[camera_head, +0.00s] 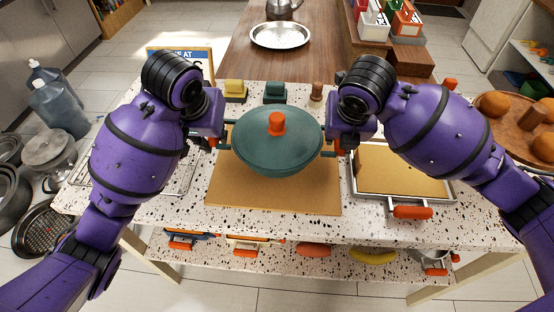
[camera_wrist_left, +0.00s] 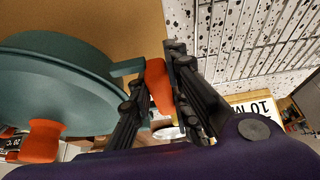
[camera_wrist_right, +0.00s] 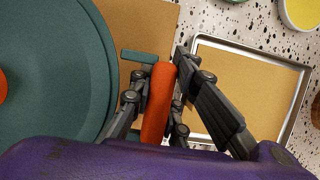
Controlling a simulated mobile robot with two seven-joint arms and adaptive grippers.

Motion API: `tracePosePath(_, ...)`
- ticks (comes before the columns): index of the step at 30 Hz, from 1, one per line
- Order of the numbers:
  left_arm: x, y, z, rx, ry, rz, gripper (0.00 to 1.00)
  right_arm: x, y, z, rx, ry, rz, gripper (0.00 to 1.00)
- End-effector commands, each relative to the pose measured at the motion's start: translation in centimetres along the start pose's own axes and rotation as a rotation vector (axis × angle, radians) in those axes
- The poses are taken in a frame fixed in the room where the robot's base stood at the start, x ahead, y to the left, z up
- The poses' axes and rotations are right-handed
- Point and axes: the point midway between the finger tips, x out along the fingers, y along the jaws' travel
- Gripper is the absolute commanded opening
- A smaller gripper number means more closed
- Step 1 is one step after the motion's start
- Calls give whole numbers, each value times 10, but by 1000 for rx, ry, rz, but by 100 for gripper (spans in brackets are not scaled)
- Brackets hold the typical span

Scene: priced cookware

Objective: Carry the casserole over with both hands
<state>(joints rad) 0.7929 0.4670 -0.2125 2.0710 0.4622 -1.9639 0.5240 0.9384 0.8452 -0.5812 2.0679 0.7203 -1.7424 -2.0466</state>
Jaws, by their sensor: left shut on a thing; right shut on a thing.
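The casserole (camera_head: 277,146) is a green lidded pot with an orange knob, over the tan board (camera_head: 273,199) on the speckled table. I cannot tell whether it touches the board. My left gripper (camera_head: 214,138) is shut on its left handle, whose orange grip (camera_wrist_left: 158,85) shows between the fingers in the left wrist view. My right gripper (camera_head: 340,140) is shut on its right handle, whose orange grip (camera_wrist_right: 158,102) shows in the right wrist view. The lid looks level. The arms partly hide the handles in the head view.
A metal tray with an orange handle (camera_head: 413,212) lies right of the board. A wire rack (camera_head: 180,178) lies left. Small green and yellow pots (camera_head: 235,91) and a wooden mill (camera_head: 316,92) stand behind. A wooden counter (camera_head: 300,60) with a silver dish (camera_head: 279,36) lies beyond.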

Motion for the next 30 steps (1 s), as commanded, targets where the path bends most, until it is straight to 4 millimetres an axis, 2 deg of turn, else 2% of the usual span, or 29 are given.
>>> tracePosePath(8,5,2,3,7,2,5,0,5,2,-2,-3,-4,5,0)
tracePosePath(29,37,2,16,7,3,5,0,36,2,-15,-2,-5,5,0)
tracePosePath(30,39,2,17,7,0,4,18,38,1,-17,-3,-2,4,17)
